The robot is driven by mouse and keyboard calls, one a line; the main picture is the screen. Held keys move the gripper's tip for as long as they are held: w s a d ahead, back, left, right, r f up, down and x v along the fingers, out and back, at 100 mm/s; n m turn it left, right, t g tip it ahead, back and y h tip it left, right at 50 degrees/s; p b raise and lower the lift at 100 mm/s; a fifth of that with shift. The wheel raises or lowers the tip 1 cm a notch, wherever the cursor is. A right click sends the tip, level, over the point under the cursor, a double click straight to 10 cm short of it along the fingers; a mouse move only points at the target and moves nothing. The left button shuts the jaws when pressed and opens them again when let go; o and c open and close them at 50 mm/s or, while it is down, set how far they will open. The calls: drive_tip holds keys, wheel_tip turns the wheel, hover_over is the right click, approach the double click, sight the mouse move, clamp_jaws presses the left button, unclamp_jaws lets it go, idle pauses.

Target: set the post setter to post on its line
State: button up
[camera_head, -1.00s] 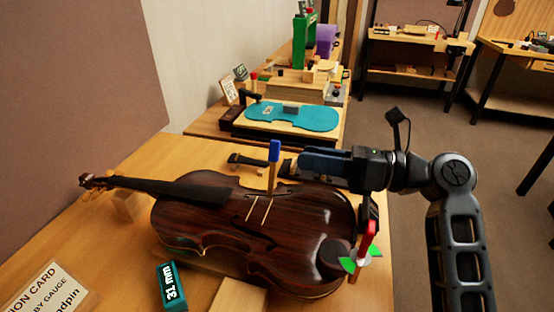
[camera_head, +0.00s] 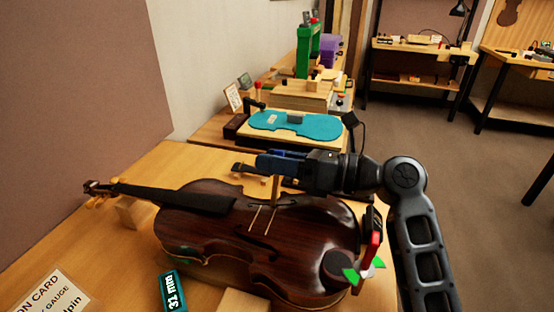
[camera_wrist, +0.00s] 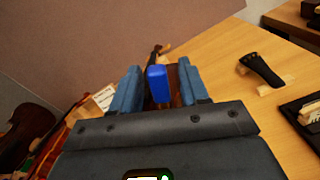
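The dark brown violin (camera_head: 225,235) lies on the wooden bench, neck to the left. A tool with a blue handle (camera_wrist: 158,84), which looks like the post setter, stands upright at the violin's top near the bridge. Its pale shaft (camera_head: 275,190) shows below my gripper (camera_head: 268,162) in the head view. In the wrist view, my gripper (camera_wrist: 158,88) is open, with the blue handle between its two fingers and a gap at the right finger. The tool's lower end and any line for it cannot be made out.
A red-handled piece with green and white markers (camera_head: 364,271) stands at the violin's right end, close under my arm. A dark tool (camera_head: 250,171) lies behind the violin.

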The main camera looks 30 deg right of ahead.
clamp_jaws()
idle(0.5)
drive_tip(key=shift+w+d+r+p, duration=0.1)
drive_tip(key=shift+r+p, duration=0.1)
drive_tip(key=shift+p, duration=1)
drive_tip(key=m+p, duration=0.1)
drive_tip(key=p, duration=0.2)
drive_tip(key=shift+w+d+f, duration=0.1)
drive_tip(key=shift+w+d, duration=0.1)
drive_tip(key=p, duration=0.1)
drive_tip(key=f+m+p, duration=0.1)
drive_tip(key=shift+w+d+p, duration=0.2)
drive_tip(key=shift+p, duration=0.2)
